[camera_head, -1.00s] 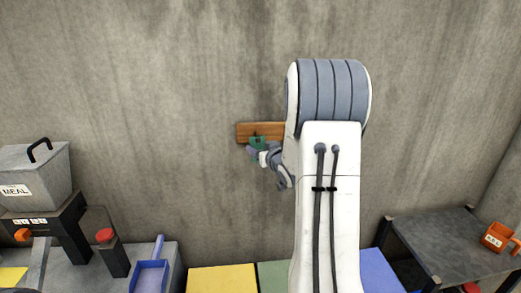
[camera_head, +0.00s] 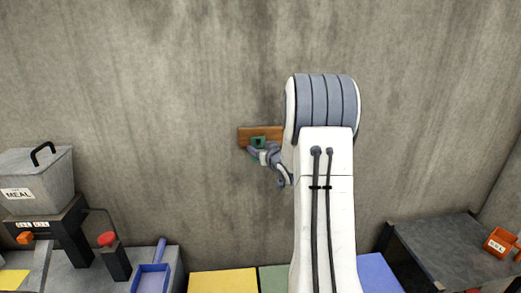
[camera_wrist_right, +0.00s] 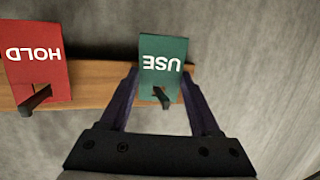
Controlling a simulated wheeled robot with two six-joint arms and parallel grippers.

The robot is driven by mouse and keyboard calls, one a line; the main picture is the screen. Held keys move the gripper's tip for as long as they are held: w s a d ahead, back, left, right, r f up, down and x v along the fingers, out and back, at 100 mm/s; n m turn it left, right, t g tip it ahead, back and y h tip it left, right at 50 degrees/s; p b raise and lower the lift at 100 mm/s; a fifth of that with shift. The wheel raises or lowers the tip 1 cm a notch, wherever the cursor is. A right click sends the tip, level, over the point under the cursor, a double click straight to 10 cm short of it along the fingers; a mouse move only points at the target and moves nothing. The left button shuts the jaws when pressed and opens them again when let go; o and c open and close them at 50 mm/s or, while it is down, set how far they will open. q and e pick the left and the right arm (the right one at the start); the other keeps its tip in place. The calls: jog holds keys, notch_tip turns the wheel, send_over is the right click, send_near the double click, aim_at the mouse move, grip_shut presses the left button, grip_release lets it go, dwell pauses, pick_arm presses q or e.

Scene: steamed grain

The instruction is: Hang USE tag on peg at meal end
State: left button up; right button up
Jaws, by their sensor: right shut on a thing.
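The green USE tag (camera_wrist_right: 163,62) lies between the fingers of my right gripper (camera_wrist_right: 162,80), which is shut on it by its side edges. The tag is in front of the wooden board (camera_wrist_right: 105,88) on the wall, and a dark peg (camera_wrist_right: 162,97) shows at its hole end; I cannot tell how far the peg is through. In the head view the small green tag (camera_head: 258,142) shows at the board's (camera_head: 246,134) left part, with my right gripper (camera_head: 262,152) just below. My left gripper is not in view.
A red HOLD tag (camera_wrist_right: 38,65) hangs on the neighbouring peg (camera_wrist_right: 36,101). My right arm hides the board's right part in the head view. A grey MEAL bin (camera_head: 38,182) and blue scoop tray (camera_head: 151,277) are lower left; an orange cup (camera_head: 499,241) is lower right.

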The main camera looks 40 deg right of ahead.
dwell(0.3)
jog(key=o, duration=1.4)
jog(key=shift+c, duration=0.2)
jog(key=shift+s, duration=0.1)
jog(key=shift+s, duration=0.25)
jog(key=b+v, duration=0.4)
jog(key=v, duration=0.6)
jog(key=shift+w, duration=0.25)
